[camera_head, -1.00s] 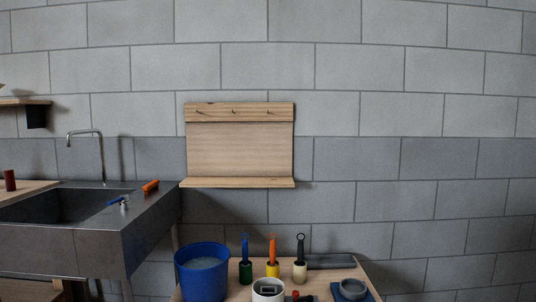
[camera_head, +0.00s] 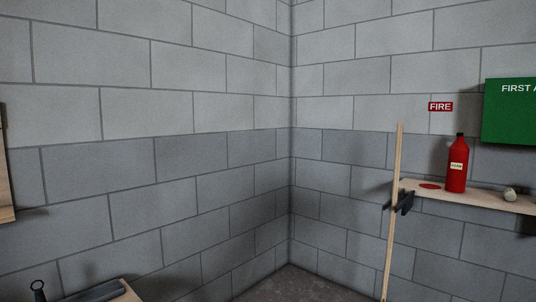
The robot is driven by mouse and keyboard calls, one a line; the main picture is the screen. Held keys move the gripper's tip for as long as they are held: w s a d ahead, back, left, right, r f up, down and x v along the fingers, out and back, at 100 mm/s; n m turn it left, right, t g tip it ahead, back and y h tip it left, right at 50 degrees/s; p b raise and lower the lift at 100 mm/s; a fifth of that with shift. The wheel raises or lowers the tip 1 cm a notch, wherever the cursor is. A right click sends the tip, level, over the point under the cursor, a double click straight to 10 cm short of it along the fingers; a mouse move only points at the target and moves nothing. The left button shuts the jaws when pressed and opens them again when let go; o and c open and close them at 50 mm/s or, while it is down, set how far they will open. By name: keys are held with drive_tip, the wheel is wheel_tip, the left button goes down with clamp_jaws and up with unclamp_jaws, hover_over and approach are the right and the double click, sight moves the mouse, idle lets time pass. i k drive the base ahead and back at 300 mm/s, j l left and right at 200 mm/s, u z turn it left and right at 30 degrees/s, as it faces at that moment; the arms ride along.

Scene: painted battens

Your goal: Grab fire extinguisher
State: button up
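The red fire extinguisher (camera_head: 457,168) looks like a bottle with a dark cap and a pale label. It stands upright on a wooden wall shelf (camera_head: 487,198) at the right of the head view. A flat red disc (camera_head: 430,186) lies on the shelf just left of it. A red FIRE sign (camera_head: 440,107) is on the wall above. My gripper is not in the head view.
A wooden batten (camera_head: 393,220) stands upright at the shelf's left end, by a dark bracket. A small pale round object (camera_head: 510,194) sits right of the extinguisher. A green first aid box (camera_head: 511,111) hangs above. Floor (camera_head: 300,286) shows in the corner.

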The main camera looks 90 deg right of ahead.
sight(459, 152)
drive_tip(key=z, duration=3.9)
drive_tip(key=u, duration=0.35)
drive_tip(key=i+l+u, duration=0.4)
drive_tip(key=l+u, duration=0.15)
drive_tip(key=i+l+u, duration=0.25)
drive_tip(key=i+l, duration=0.1)
drive_tip(key=l, duration=0.3)
drive_tip(key=i+l+u, duration=0.15)
drive_tip(key=l, duration=0.75)
drive_tip(key=i+l, duration=0.15)
drive_tip(key=l, duration=0.2)
drive_tip(key=i+l, duration=0.1)
drive_tip(key=l, duration=0.2)
drive_tip(key=i+l, duration=0.15)
drive_tip(key=l, duration=0.2)
drive_tip(key=i+l+u, duration=0.1)
drive_tip(key=l, duration=0.25)
